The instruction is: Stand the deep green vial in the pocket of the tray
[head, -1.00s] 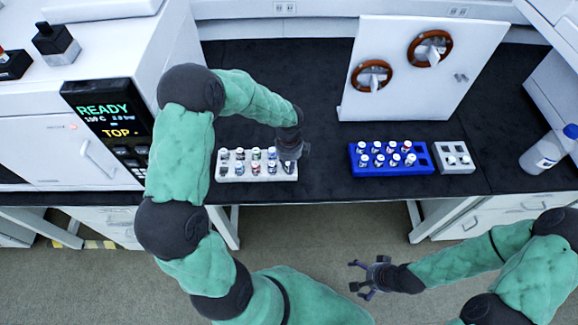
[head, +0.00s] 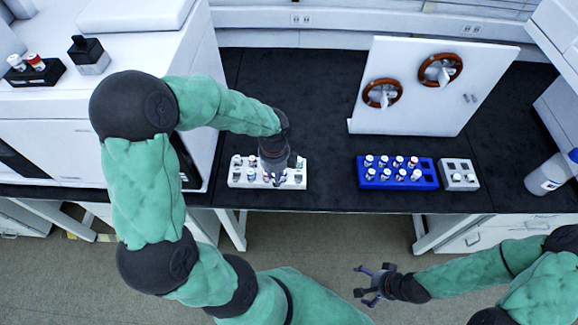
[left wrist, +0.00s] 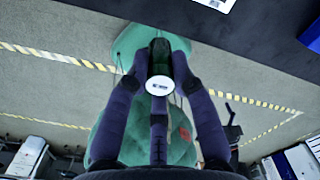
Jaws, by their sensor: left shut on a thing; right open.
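My left gripper (head: 275,180) is over the white rack (head: 238,180) on the bench and covers part of it. In the left wrist view its fingers (left wrist: 160,62) are shut on a vial with a white round cap (left wrist: 159,86). A small grey tray (head: 470,183) with square pockets stands right of the blue rack. One white-capped piece sits in a front pocket; other pockets look empty. My right gripper (head: 371,284) is open and empty, low in front of the bench.
The blue rack (head: 429,176) holds several capped vials, with empty places at its right. A white panel with two red-ringed ports (head: 425,105) stands behind. A white bottle (head: 553,172) with a blue cap is at the right. Dark bench between the white and blue racks is clear.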

